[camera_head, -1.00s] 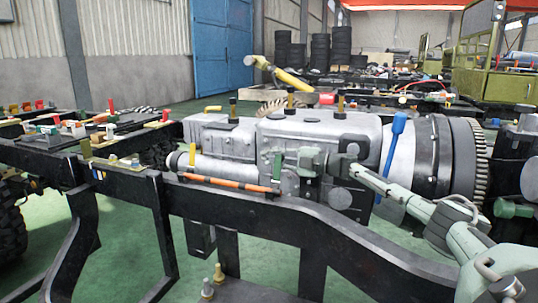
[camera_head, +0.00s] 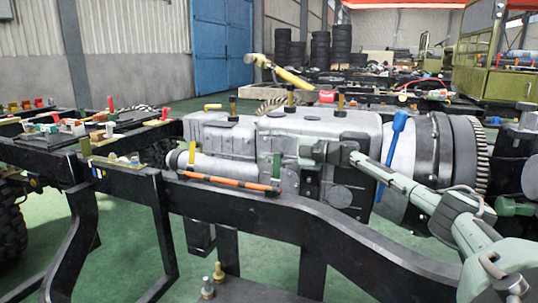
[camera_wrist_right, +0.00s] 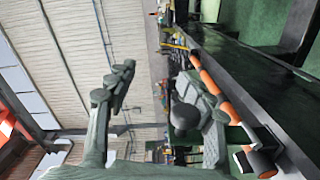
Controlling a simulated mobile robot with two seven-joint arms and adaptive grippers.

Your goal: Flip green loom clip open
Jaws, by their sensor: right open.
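The green loom clip (camera_head: 276,166) stands upright on the dark frame rail, at the right end of the orange-and-black striped loom (camera_head: 228,182). My right gripper (camera_head: 305,152) is just to the right of the clip. In the right wrist view the right gripper (camera_wrist_right: 155,98) shows its two fingers spread apart, with nothing visible between them. The striped loom runs along the rail beside the lower finger in that view (camera_wrist_right: 216,92). I cannot tell the clip clearly from the finger there. My left gripper is out of view.
A grey engine and gearbox (camera_head: 330,128) sits right behind the rail. A blue-handled tool (camera_head: 397,135) stands upright against it. The black chassis rail (camera_head: 300,218) runs across the front. Small coloured clips and parts (camera_head: 75,128) lie on the frame at left.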

